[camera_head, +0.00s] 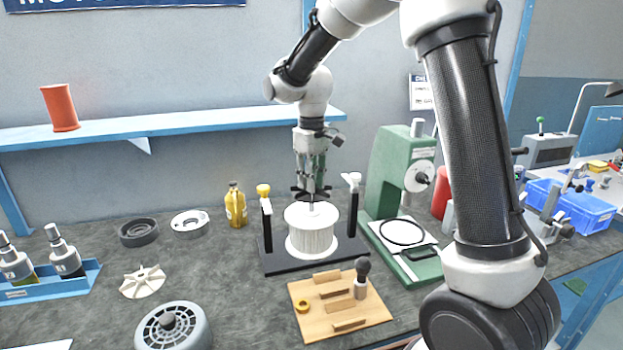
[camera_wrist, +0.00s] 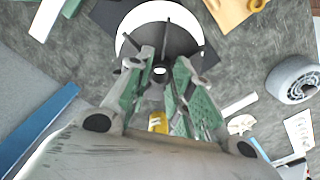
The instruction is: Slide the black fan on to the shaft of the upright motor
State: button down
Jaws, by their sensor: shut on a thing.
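My gripper (camera_head: 311,182) points straight down at the middle of the bench, shut on the hub of the black fan (camera_head: 299,191). The white upright motor (camera_head: 312,238) stands below it on a black base (camera_head: 288,262). Its shaft (camera_head: 311,207) rises up to just under the fan. The fan looks level and apart from the motor body; I cannot tell whether the shaft tip is inside the bore. In the wrist view the fan (camera_wrist: 180,40) lies between my fingers (camera_wrist: 159,72), with the white motor (camera_wrist: 126,20) behind it.
A yellow-topped post (camera_head: 265,215) and a white-topped post (camera_head: 353,205) flank the motor closely. A green press (camera_head: 392,165) stands to the right and a yellow bottle (camera_head: 236,205) to the left. A wooden board (camera_head: 374,308) lies in front. A pale fan (camera_head: 142,282) lies at left.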

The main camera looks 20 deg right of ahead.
jog(key=shift+f, duration=2.7)
dwell(0.5)
jog(key=c, duration=1.2)
grip_release()
notch_tip(320, 180, up, 12)
jog(key=shift+w, duration=0.1)
